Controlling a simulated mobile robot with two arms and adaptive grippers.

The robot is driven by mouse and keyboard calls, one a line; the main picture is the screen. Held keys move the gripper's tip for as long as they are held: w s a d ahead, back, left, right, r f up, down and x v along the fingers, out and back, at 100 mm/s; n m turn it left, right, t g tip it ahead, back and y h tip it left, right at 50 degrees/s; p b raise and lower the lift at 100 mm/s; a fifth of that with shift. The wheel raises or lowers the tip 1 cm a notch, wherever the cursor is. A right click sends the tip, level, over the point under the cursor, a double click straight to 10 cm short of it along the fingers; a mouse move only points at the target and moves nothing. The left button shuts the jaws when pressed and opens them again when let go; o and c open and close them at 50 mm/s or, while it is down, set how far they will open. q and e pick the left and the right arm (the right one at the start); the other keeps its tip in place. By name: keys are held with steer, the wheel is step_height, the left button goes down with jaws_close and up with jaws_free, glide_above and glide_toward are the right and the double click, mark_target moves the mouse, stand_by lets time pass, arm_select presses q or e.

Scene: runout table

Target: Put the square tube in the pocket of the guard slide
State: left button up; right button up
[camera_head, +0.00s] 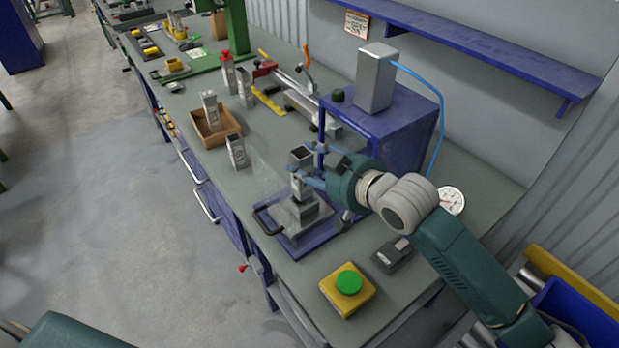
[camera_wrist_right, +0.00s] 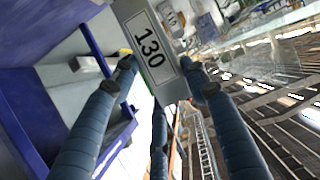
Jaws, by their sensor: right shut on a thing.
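My right gripper (camera_head: 312,172) comes in from the right and is shut on a grey metal square tube (camera_head: 300,156). The tube is about upright, its dark open top facing up. In the right wrist view the tube (camera_wrist_right: 151,57) carries a label reading 130, with blue fingers around it. The guard slide (camera_head: 327,229) is a blue plate with a black handle and a grey block (camera_head: 306,215) on it. The tube's lower end is at or just above that block; I cannot tell whether it is inside the pocket. My left gripper is out of view.
A blue press housing (camera_head: 405,130) stands right behind the slide. A green button on a yellow box (camera_head: 348,290) is in front. More square tubes stand left, one (camera_head: 236,152) on the bench, one in a wooden box (camera_head: 213,135). A round gauge (camera_head: 451,200) lies right.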

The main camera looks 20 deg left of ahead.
steer(key=shift+f+p, duration=0.35)
steer(key=shift+f, duration=2.4)
steer(key=o, duration=1.3)
steer(key=shift+f, duration=0.1)
steer(key=shift+c, duration=0.2)
steer(key=b+v, duration=0.2)
steer(key=v, duration=1)
